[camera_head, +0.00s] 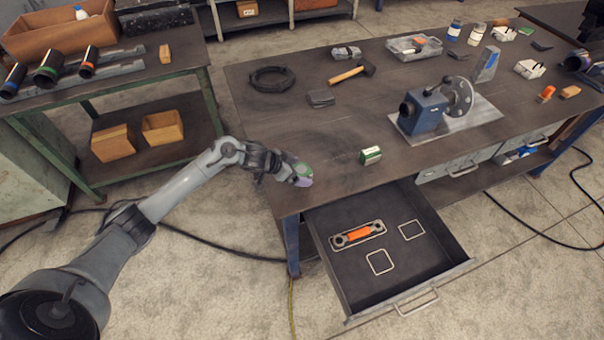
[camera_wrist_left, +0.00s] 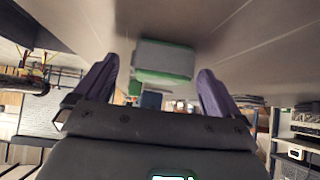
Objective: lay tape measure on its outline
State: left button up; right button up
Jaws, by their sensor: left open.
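In the left wrist view, the tape measure (camera_wrist_left: 164,60) shows between and beyond the two purple fingertips (camera_wrist_left: 158,68). The fingers are spread, with a gap visible on each side of it. In the open drawer, two bare pale outlines show: a larger, squarish one (camera_head: 368,265) and a smaller one (camera_head: 402,232). I cannot tell which is the tape measure's. My right gripper is not in view.
An orange tool (camera_head: 357,234) lies in the open drawer (camera_head: 338,288). A blue machine (camera_head: 425,112), hammer (camera_head: 350,74) and coiled cable (camera_head: 271,79) are farther back.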

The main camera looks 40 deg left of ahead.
pick_arm(q)
jog(key=shift+w+f, duration=0.25)
jog(key=shift+f, duration=0.05)
jog(key=c, duration=1.4)
jog(key=shift+o, duration=0.2)
jog(key=shift+r, duration=0.15)
